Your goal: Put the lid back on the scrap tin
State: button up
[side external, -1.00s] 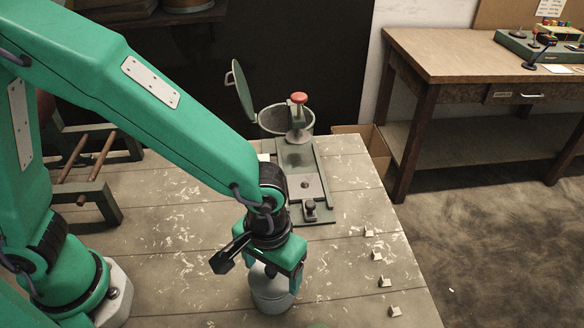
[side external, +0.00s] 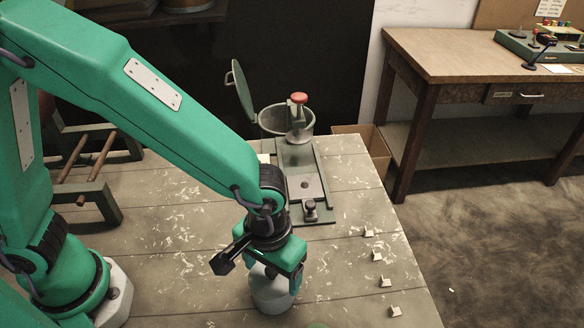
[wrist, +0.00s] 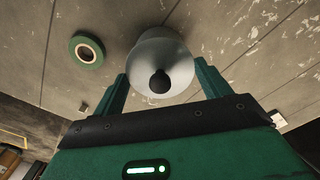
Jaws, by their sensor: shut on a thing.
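The scrap tin (side external: 271,297) is a pale grey round can on the bench near the front edge, right under my gripper (side external: 274,274). In the wrist view the grey lid (wrist: 160,66) with its dark round knob (wrist: 159,82) lies between the two green fingers of my gripper (wrist: 163,84). My gripper is shut on the lid and points down over the tin. The lid is at the tin's mouth and looks about centred. My fingers partly hide the rim, so I cannot tell whether the lid is fully seated.
A green tape roll (wrist: 87,51) lies beside the tin. A green fixture (side external: 304,185) stands behind, with an open hinged-lid pot (side external: 270,121) beyond it. Several small pale pieces (side external: 385,282) lie along the bench's right edge. Bare bench lies between them and the tin.

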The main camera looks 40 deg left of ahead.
jog(key=o, duration=1)
jog(key=shift+r, duration=0.15)
jog(key=shift+r, duration=3.35)
grip_shut()
jog(key=shift+f, duration=2.2)
